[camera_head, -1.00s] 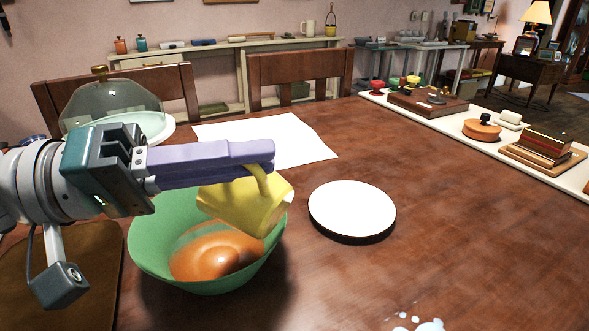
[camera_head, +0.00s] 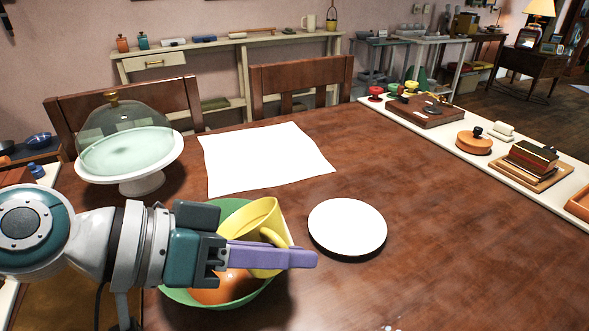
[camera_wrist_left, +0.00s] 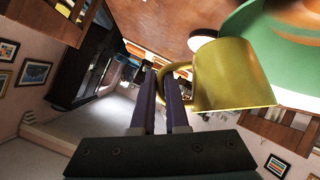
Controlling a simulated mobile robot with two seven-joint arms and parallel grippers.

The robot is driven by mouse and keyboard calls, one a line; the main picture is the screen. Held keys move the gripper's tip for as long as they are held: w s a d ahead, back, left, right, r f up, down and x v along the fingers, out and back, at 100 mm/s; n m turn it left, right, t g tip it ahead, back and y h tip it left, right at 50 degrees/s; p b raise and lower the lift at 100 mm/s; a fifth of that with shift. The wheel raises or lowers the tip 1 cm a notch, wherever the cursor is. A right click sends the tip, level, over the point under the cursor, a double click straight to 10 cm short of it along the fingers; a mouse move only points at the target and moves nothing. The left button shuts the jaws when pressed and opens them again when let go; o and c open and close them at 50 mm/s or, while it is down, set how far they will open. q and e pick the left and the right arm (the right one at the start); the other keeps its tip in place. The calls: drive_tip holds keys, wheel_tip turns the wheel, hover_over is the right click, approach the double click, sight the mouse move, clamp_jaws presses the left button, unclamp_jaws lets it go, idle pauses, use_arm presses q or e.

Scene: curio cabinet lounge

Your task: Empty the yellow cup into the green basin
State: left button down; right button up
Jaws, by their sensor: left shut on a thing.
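The yellow cup (camera_head: 261,217) is held over the green basin (camera_head: 178,296), somewhat tilted. Its handle lies at my left gripper (camera_head: 305,258), whose purple fingers are shut on it. The cup also shows in the left wrist view (camera_wrist_left: 235,75), with the handle at the fingers and part of the basin (camera_wrist_left: 285,45) beyond. A glossy orange mass (camera_head: 228,286) shows in the basin, partly hidden by my gripper and the cup. I cannot see the inside of the cup clearly. My right gripper is not in view.
A round white plate-like disc (camera_head: 347,226) lies right of the basin. A white sheet (camera_head: 262,158) lies behind it. A glass-domed cake stand (camera_head: 130,150) stands at back left. A cream strip (camera_head: 510,172) with books and boxes runs along the right. The front right tabletop is mostly clear.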

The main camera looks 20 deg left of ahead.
use_arm(q)
drive_tip(key=y+p, duration=0.1)
drive_tip(key=d+f+m+y+p, duration=0.1)
drive_tip(key=p, duration=0.1)
drive_tip(key=shift+f, duration=0.3)
drive_tip(key=shift+f+m+y, duration=0.3)
drive_tip(key=shift+y, duration=0.1)
drive_tip(key=d+p, duration=0.1)
drive_tip(key=p, duration=0.1)
drive_tip(key=d+r+y+p, duration=0.1)
drive_tip(key=d+p, duration=0.1)
drive_tip(key=p, duration=0.1)
drive_tip(key=d+r+m+y+p, duration=0.1)
drive_tip(key=p, duration=0.2)
drive_tip(key=shift+s+d, duration=0.15)
drive_tip(key=shift+s, duration=0.1)
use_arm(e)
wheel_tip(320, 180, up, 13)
use_arm(q)
drive_tip(key=s+d+p, duration=0.2)
drive_tip(key=s+p, duration=0.3)
drive_tip(key=s, duration=0.9)
drive_tip(key=shift+s+d, duration=0.3)
drive_tip(key=shift+s, duration=0.1)
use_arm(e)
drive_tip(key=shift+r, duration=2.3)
